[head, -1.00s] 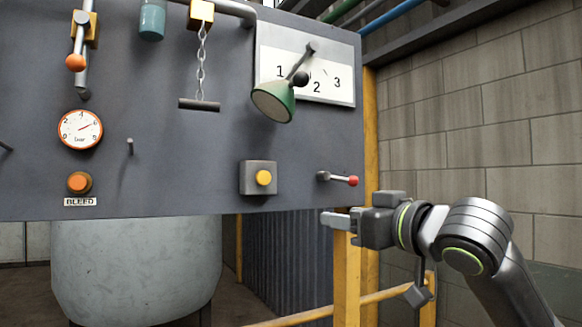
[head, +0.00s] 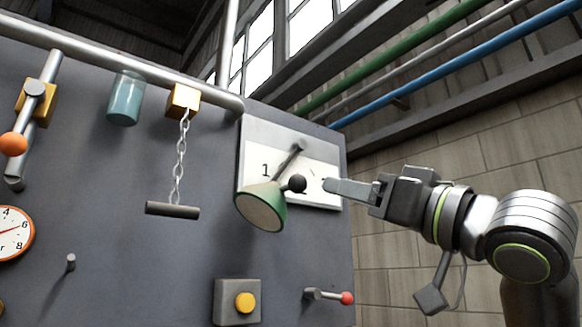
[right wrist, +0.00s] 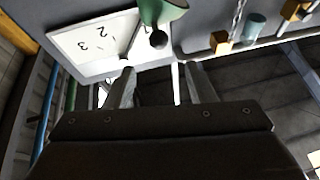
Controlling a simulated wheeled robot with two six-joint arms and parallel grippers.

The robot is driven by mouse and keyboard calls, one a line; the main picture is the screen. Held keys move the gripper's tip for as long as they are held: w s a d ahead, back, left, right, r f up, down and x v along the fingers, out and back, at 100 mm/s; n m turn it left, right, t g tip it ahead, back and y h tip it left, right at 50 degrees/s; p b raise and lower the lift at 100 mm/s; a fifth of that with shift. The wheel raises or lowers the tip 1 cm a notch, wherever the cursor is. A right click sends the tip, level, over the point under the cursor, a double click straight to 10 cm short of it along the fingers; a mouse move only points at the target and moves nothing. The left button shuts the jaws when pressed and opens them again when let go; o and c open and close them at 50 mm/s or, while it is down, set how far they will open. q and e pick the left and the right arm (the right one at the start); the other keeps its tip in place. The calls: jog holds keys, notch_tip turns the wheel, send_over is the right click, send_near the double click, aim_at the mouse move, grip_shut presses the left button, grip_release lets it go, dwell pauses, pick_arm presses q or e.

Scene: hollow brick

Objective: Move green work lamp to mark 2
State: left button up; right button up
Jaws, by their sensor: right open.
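The green work lamp (head: 262,206) hangs from a short arm on the grey panel, its shade tilted with the pale opening facing down. A black ball knob (head: 297,184) sits at its right side. Behind it is a white plate (head: 318,168) with numbers; 1 shows at the left, and the others are partly hidden by the knob and my gripper. My right gripper (head: 332,185) is just right of the knob, apart from it and empty. In the right wrist view the open fingers (right wrist: 160,85) point toward the plate, with the lamp (right wrist: 165,10) and knob (right wrist: 158,39) beyond them. My left gripper is not in view.
A yellow button box (head: 238,302) and a red-tipped lever (head: 330,296) are below the lamp. A chain with a bar (head: 173,210) hangs to its left. Pipes (head: 420,60) run along the upper right.

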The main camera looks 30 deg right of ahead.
aim_at(304, 182)
jog(key=p+x, duration=0.1)
jog(key=x, duration=0.4)
jog(key=shift+a+f+p, duration=0.1)
jog(key=shift+f+p, duration=0.05)
jog(key=shift+p, duration=0.25)
jog(key=p+x, duration=0.2)
jog(key=x, duration=0.2)
jog(key=shift+w+p, duration=0.1)
jog(key=shift+p, duration=0.25)
jog(key=p+x, duration=0.1)
jog(key=x, duration=0.2)
jog(key=shift+w+p, duration=0.25)
jog(key=shift+p, duration=0.15)
jog(key=shift+w, duration=0.45)
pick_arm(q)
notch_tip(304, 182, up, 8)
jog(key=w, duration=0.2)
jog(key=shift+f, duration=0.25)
pick_arm(e)
jog(key=shift+c, duration=0.3)
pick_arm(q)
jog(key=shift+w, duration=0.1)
pick_arm(e)
grip_shut()
